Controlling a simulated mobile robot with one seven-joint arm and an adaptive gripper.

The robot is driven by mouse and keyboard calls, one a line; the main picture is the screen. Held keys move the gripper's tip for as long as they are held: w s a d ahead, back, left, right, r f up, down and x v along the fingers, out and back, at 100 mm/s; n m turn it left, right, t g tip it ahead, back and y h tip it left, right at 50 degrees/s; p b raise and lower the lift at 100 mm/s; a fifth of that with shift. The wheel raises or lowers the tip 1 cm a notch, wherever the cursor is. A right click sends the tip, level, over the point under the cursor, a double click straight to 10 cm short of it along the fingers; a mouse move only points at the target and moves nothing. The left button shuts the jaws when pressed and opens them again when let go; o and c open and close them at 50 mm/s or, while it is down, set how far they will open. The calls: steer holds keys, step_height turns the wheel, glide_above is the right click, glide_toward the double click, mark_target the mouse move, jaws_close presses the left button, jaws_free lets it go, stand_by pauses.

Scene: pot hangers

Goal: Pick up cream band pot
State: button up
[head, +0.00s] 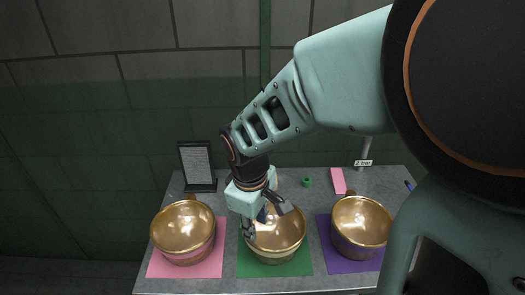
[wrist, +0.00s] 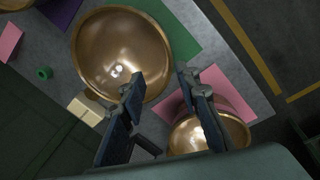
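Three gold, bowl-shaped pots stand in a row on the grey table. The left pot (head: 183,228) shows a pinkish band and the right pot (head: 362,222) a purplish one. The middle pot (head: 283,235) stands on a green mat; its band colour is not clear, so I cannot confirm which is the cream band pot. My gripper (head: 265,220) is open and empty over the middle pot's left rim. In the wrist view, the fingers (wrist: 160,88) lie on either side of that pot's (wrist: 118,52) rim line; contact and height are unclear.
A pink mat (head: 157,263) and a purple mat (head: 325,240) lie under the outer pots. A black-framed stand (head: 197,165), a green ring (head: 306,182) and a pink block (head: 338,180) are at the back. A cream block (wrist: 84,109) lies behind the middle pot.

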mark_target(259, 259)
steer(key=shift+d+f+b, duration=0.15)
steer(key=shift+f+b, duration=0.1)
steer(key=shift+f, duration=2.65)
steer(key=shift+d+f+b, duration=0.15)
steer(key=shift+f+b, duration=0.05)
steer(key=shift+f, duration=2.7)
jaws_close()
steer(key=shift+w+r, duration=0.1)
